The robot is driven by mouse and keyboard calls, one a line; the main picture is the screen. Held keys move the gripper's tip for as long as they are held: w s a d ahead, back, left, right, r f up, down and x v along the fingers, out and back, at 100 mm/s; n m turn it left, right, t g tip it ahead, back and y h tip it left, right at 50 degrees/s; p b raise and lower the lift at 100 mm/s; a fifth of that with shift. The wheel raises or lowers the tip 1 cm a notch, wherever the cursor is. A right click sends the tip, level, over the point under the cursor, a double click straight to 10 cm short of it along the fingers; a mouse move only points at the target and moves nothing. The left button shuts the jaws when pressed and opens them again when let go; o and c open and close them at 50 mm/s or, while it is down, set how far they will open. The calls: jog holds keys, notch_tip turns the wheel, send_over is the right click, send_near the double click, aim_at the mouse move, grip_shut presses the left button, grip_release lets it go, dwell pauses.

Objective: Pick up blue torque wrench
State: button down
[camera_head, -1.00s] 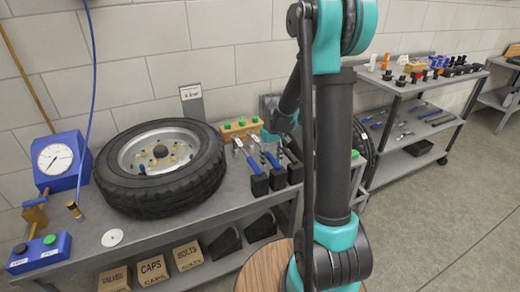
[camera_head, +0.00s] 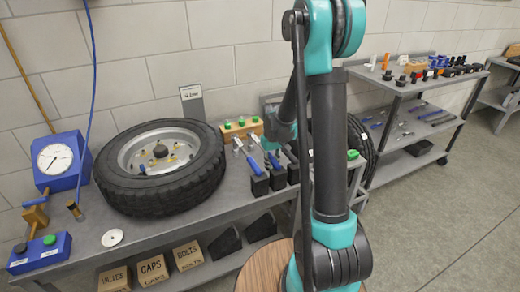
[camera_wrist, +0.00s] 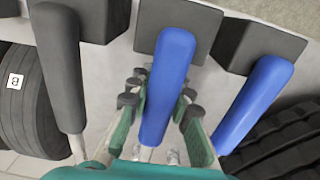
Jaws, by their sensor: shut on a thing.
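Three upright-handled tools stand in a row by black block holders on the bench. In the wrist view, the middle blue torque wrench (camera_wrist: 168,75) lies between the teal fingers of my gripper (camera_wrist: 160,92), which is shut on its handle. Its handle top overlaps a dark block, and I cannot tell whether it is clear of its holder. In the head view this blue handle (camera_head: 273,160) shows beside my arm, with the gripper mostly hidden. Another blue-handled tool (camera_wrist: 255,100) is at right in the wrist view, and a black-handled tool (camera_wrist: 62,70) at left.
A large tyre (camera_head: 160,195) lies on the grey bench (camera_head: 75,255) left of the tools. A wooden block with green knobs (camera_head: 241,127) stands behind them. A pressure gauge (camera_head: 58,160) is at far left. A shelf cart (camera_head: 400,165) stands at right.

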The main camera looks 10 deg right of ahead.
jog(key=shift+r, duration=0.15)
notch_tip(320, 180, up, 20)
dwell(0.8)
jog(key=shift+a, duration=0.1)
dwell(0.4)
